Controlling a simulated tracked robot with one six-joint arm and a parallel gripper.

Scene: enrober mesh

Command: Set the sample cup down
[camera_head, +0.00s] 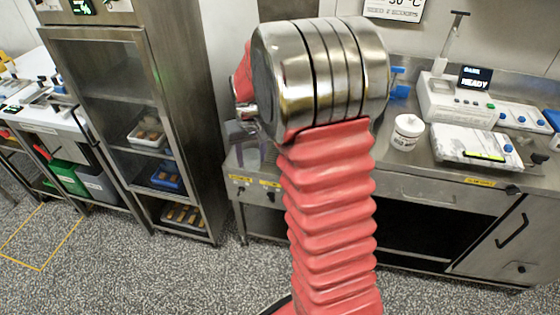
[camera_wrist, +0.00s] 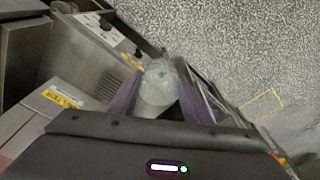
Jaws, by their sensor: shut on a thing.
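My gripper (camera_wrist: 157,92) is shut on a clear, see-through sample cup (camera_wrist: 160,76), with a purple finger on each side of it. The cup's round end shows in the wrist view; its lower part is hidden by the dark gripper housing. In the head view my red arm and steel wrist hide most of the gripper. A purplish piece of it (camera_head: 244,134) shows left of the wrist, by the left end of the steel counter (camera_head: 415,175). I cannot tell whether the cup touches any surface.
A white labelled tub (camera_head: 407,132) stands on the counter right of my arm. Farther right are a white instrument (camera_head: 452,100) with a READY display and a marbled slab (camera_head: 470,146). A steel cabinet (camera_head: 190,120) with trays stands at left. Grey speckled floor (camera_head: 190,275) lies open in front.

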